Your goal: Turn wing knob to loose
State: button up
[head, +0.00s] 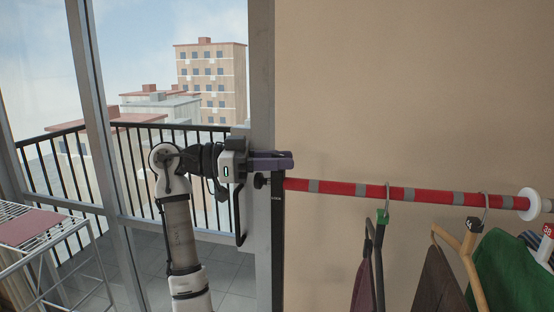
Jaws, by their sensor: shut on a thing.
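My gripper (282,160) reaches in from the left, with its purple fingers level across the top of a black upright post (277,235). It is shut on the wing knob at the post's top; the fingers hide the knob, so its turn angle cannot be told. A small dark round knob (260,181) sticks out to the left of the post, just below the fingers. A red rail with grey bands (340,188) runs right from the post, just under the fingertips.
Hangers with clothes, including a green garment (513,268), hang from the rail's right part. A white disc (529,204) sits near its right end. A glass door frame (97,110) stands behind my arm. A white drying rack (50,245) is at the left.

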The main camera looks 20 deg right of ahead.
jog(key=shift+d+f, duration=0.1)
dwell(0.3)
jog(key=o, duration=0.9)
jog(key=shift+o, duration=0.2)
jog(key=b+v, duration=0.4)
jog(key=v, duration=0.9)
jog(key=shift+a, duration=0.4)
